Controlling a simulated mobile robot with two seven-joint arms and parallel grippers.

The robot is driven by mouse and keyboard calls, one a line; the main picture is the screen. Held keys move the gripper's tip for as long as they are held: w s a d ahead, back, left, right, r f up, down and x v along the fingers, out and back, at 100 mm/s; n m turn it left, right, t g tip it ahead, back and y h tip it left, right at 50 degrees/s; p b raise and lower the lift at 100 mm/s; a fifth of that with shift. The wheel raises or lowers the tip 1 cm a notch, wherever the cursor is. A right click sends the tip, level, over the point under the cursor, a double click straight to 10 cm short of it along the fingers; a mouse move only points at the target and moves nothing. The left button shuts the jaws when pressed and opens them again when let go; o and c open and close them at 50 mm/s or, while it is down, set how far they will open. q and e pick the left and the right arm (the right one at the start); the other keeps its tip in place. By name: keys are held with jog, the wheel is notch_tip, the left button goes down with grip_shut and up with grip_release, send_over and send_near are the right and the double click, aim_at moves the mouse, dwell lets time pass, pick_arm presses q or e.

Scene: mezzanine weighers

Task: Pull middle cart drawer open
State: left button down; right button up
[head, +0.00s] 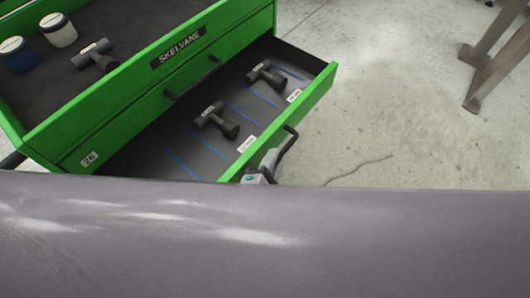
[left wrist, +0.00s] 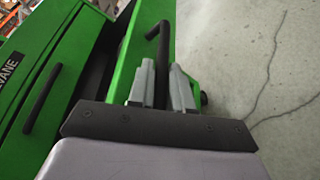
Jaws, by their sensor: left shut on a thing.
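The green cart (head: 75,115) stands at the left in the head view. Its drawer (head: 318,98) below the closed handled front is pulled out, showing a dark floor with blue lines and two dark T-shaped tools (head: 216,119) (head: 265,74). The drawer's black bar handle (head: 290,140) is on its outer front; it also shows in the left wrist view (left wrist: 163,45). My left gripper (left wrist: 162,88) is shut on this handle, one grey finger on each side. In the head view my own arm hides most of the gripper and the drawer's near end.
The cart's top tray holds a white jar (head: 58,30), a blue jar with a white lid (head: 19,54) and another dark tool (head: 94,55). The closed drawer above has its own black handle (head: 192,79). Brown legs (head: 493,58) stand at upper right. The concrete floor between is clear.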

pick_arm(q)
jog(key=s+d, duration=0.2)
jog(key=d, duration=0.1)
jog(key=shift+s, duration=0.15)
jog(key=c, duration=1.1)
grip_release()
jog(key=shift+r+p, duration=1.8)
jog(key=shift+r, duration=8.2)
